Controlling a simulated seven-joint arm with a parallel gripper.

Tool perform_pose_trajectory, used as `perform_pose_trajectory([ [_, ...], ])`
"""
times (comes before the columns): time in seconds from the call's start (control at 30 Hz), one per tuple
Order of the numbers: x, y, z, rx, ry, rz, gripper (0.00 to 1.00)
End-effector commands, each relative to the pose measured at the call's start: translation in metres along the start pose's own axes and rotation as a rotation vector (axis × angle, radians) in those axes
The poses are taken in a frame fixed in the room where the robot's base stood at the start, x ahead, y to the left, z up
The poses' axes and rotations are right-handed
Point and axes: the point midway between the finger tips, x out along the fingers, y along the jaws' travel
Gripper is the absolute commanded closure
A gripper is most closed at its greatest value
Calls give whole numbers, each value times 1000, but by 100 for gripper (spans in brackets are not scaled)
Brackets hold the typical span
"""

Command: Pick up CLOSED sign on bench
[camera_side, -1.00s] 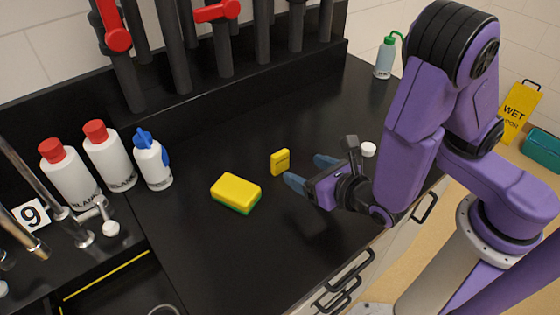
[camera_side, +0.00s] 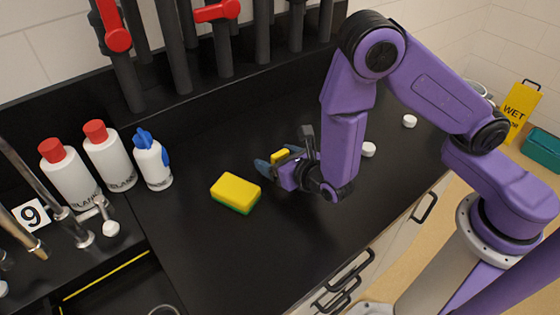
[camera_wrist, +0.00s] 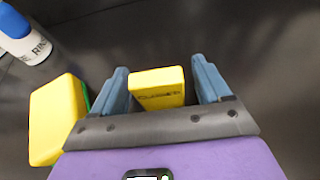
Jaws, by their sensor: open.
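The CLOSED sign (camera_wrist: 159,88) is a small yellow block with dark lettering. In the wrist view it stands between the two blue fingers of my gripper (camera_wrist: 160,88), with a gap on each side, wider on the right. In the side view the sign (camera_side: 280,155) is on the black bench, partly hidden by my gripper (camera_side: 278,161). My gripper is open, low over the bench, with its fingers on either side of the sign.
A yellow and green sponge (camera_side: 235,193) lies just left of my gripper; it also shows in the wrist view (camera_wrist: 55,118). White bottles with red caps (camera_side: 108,155) and a blue-topped bottle (camera_side: 152,163) stand further left. White round caps (camera_side: 368,149) lie to the right.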

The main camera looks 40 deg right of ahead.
Motion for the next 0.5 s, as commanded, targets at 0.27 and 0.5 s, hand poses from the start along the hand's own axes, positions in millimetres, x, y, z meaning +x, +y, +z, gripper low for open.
perform_pose_trajectory([
  [0.27, 7, 0, 0, 0, 0, 2, 23],
  [0.5, 7, 0, 0, 0, 0, 2, 78],
])
